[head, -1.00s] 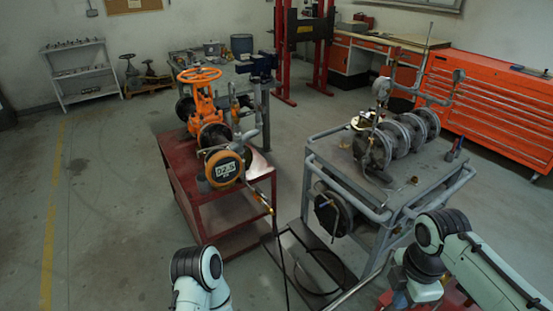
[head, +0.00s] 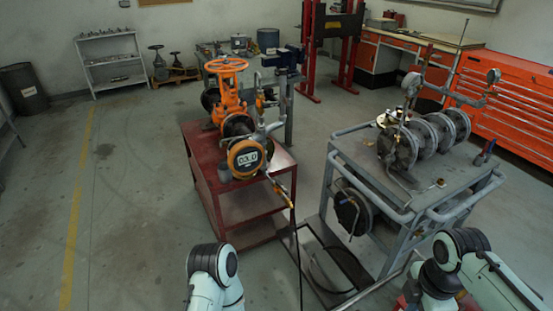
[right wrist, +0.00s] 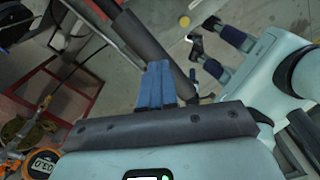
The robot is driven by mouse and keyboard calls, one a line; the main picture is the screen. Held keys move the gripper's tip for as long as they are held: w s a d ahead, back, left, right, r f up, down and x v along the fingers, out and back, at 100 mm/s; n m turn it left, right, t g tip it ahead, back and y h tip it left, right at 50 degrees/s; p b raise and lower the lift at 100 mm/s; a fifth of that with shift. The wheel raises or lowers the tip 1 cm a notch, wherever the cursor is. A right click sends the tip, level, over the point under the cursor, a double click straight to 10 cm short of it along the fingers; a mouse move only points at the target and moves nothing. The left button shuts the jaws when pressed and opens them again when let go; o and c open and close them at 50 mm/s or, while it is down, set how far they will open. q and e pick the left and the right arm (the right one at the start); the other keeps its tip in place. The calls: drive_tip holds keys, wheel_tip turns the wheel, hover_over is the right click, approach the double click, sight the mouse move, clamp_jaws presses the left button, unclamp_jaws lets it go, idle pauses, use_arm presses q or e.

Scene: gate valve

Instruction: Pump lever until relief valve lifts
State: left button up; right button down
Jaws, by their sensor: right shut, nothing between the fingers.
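The orange gate valve (head: 228,90) stands on a red cart (head: 245,195). A round orange digital gauge (head: 249,157) is on its front; it also shows in the right wrist view (right wrist: 42,163), its digits resembling 03.0. In the right wrist view my right gripper (right wrist: 158,72) has blue fingers together, empty. A dark grey bar (right wrist: 148,42) passes just beyond the fingertips; I cannot tell whether it is the lever or touches them. My left gripper (right wrist: 203,31) shows there with its blue fingers apart. Neither gripper shows in the head view. I cannot single out the relief valve.
A grey cart (head: 430,205) with several flanged discs (head: 425,140) and piping stands to the right. A dark hose (head: 298,250) runs down to a floor frame between the carts. Red cabinets (head: 515,110) line the back right. The left floor is open.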

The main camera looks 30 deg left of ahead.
use_arm(q)
drive_tip(key=s+f+b, duration=0.3)
drive_tip(key=f+b, duration=0.1)
drive_tip(key=f, duration=0.1)
use_arm(e)
wheel_tip(320, 180, down, 9)
drive_tip(key=r+p, duration=0.2)
drive_tip(key=r, duration=0.2)
drive_tip(key=r+p, duration=0.3)
drive_tip(key=r, duration=0.1)
drive_tip(key=r+p, duration=0.3)
drive_tip(key=r, duration=0.1)
drive_tip(key=shift+w+r, duration=0.25)
drive_tip(key=shift+r, duration=0.45)
use_arm(q)
drive_tip(key=w+r, duration=0.8)
drive_tip(key=r, duration=0.1)
drive_tip(key=shift+r+t, duration=0.3)
drive_tip(key=shift+r, duration=0.05)
use_arm(e)
drive_tip(key=shift+f, duration=0.1)
use_arm(q)
drive_tip(key=shift+s, duration=0.1)
use_arm(e)
drive_tip(key=shift+s, duration=0.3)
drive_tip(key=shift+w, duration=0.15)
